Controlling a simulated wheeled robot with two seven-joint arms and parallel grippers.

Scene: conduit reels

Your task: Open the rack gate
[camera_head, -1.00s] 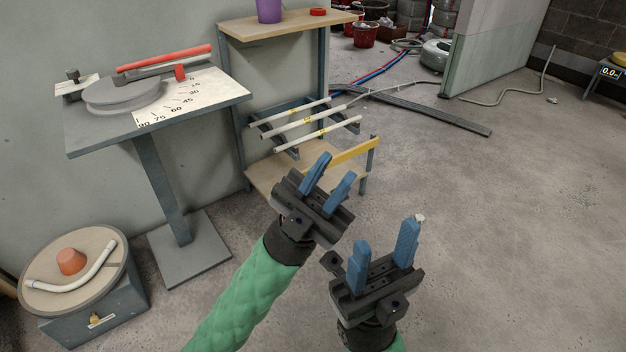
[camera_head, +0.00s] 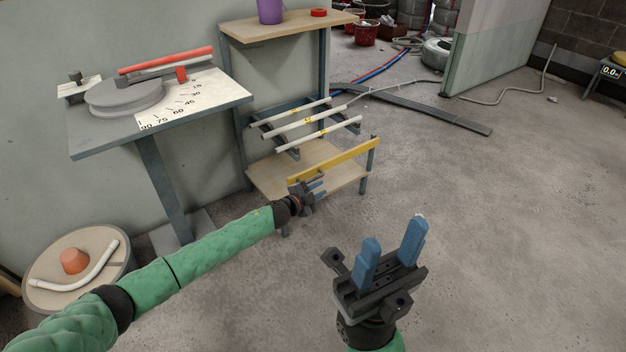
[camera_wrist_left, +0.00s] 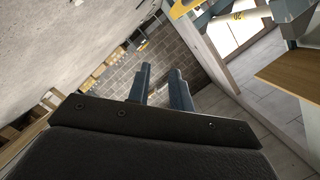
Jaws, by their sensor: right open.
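The rack gate is a yellow bar (camera_head: 345,157) across the front of the rack's lower shelf (camera_head: 268,178). Its right end meets a short grey post (camera_head: 371,158). Its left end is close to my left gripper (camera_head: 318,187), which is low at the rack's front left, just below the bar. I see no clear contact. In the left wrist view its two blue fingers (camera_wrist_left: 159,88) stand apart with nothing between them. My right gripper (camera_head: 395,235) is open and empty over the floor, right of and nearer than the rack.
White conduits (camera_head: 304,124) lie on the rack's grey arms above the gate. A bending table (camera_head: 190,112) with a red lever stands left of the rack. A round-topped stand (camera_head: 100,285) is at lower left.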

